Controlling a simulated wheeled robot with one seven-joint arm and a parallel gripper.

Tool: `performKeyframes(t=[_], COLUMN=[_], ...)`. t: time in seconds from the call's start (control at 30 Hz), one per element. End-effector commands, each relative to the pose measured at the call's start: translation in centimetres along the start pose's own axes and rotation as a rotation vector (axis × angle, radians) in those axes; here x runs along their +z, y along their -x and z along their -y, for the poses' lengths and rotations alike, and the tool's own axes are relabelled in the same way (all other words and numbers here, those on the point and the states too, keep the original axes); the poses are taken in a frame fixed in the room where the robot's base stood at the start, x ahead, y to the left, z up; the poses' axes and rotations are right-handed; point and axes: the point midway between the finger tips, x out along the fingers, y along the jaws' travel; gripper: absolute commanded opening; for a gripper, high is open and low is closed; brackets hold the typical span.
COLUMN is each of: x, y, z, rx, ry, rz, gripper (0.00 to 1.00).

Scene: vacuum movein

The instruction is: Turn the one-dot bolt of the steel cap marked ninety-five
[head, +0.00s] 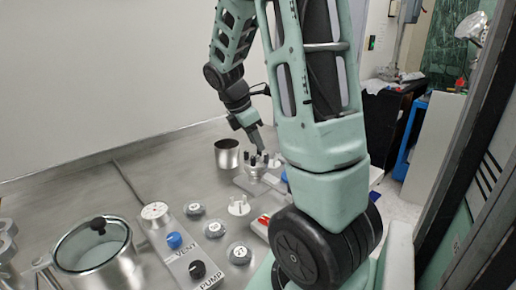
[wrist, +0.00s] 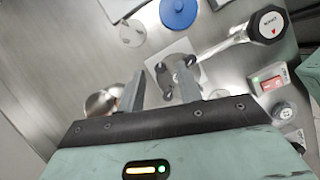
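My gripper (wrist: 160,70) is open. In the wrist view its two fingers stand apart on either side of a small steel fixture with dark bolt-like posts (wrist: 165,76). I see nothing clearly clamped between them, and contact is unclear. In the head view my gripper (head: 259,151) points down just above this fixture (head: 256,170), which has several dark upright posts. Three round grey caps with pale number labels lie on the table: a far one (head: 195,209), a middle one (head: 215,229) and a near one (head: 239,254). Their numbers and any dots are too small to read surely.
A steel cup (head: 227,153) stands left of the fixture. A lidded steel pot (head: 92,250) and a panel with blue (head: 174,240) and black (head: 197,269) knobs stand nearer. A white pegged disc (head: 238,207) lies by the caps. A black-ended handle (wrist: 268,25) extends beside the fixture.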

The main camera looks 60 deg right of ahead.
Motion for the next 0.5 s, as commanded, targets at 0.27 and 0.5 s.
performKeyframes(t=[0.27,0.5], x=[0.0,0.0], y=[-2.5,-2.6], z=[0.0,0.0], rx=[-0.001,0.000], ry=[0.000,0.000], rz=[0.000,0.000], gripper=[0.35,0.35])
